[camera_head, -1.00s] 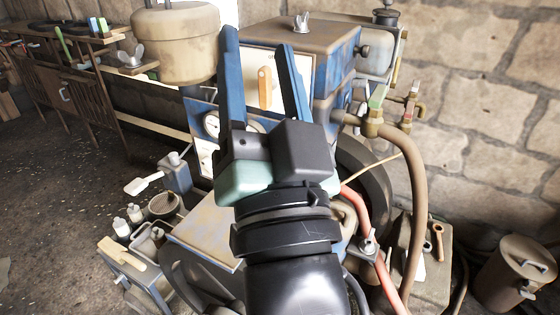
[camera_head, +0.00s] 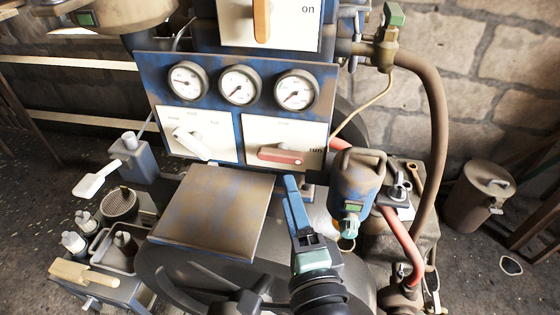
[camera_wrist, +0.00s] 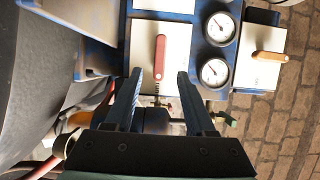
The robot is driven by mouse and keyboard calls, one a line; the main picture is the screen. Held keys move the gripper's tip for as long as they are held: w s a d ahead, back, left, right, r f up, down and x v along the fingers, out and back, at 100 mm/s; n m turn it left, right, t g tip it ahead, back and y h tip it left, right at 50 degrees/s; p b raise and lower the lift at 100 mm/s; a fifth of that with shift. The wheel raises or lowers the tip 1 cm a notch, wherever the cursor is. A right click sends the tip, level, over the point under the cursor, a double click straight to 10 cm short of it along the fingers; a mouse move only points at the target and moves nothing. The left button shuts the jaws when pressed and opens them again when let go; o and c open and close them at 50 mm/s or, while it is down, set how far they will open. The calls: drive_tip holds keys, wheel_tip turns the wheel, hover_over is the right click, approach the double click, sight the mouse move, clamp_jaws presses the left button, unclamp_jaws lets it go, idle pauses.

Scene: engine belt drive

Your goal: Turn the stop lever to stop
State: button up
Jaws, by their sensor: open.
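The stop lever is a red bar (camera_head: 280,156) on a white plate (camera_head: 259,130) at the lower right of the blue gauge panel. It lies nearly level, its right end beside the word "run". My gripper (camera_head: 298,184) is open and empty, below and in front of this plate. In the wrist view the red lever (camera_wrist: 160,55) stands upright in the picture, lined up with the gap between my open fingers (camera_wrist: 159,78). The fingers appear apart from it; the exact distance cannot be told.
Three gauges (camera_head: 238,86) sit above. A white lever (camera_head: 190,142) is on the plate to the left, and an orange lever (camera_head: 262,20) on the plate above. A blue-brown can (camera_head: 357,180) and a red hose (camera_head: 400,240) stand close on the right.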

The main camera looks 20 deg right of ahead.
sight(278, 159)
drive_tip(key=x, duration=0.8)
drive_tip(key=shift+w+a, duration=0.1)
drive_tip(key=shift+w, duration=0.15)
drive_tip(key=shift+c, duration=0.2)
clamp_jaws()
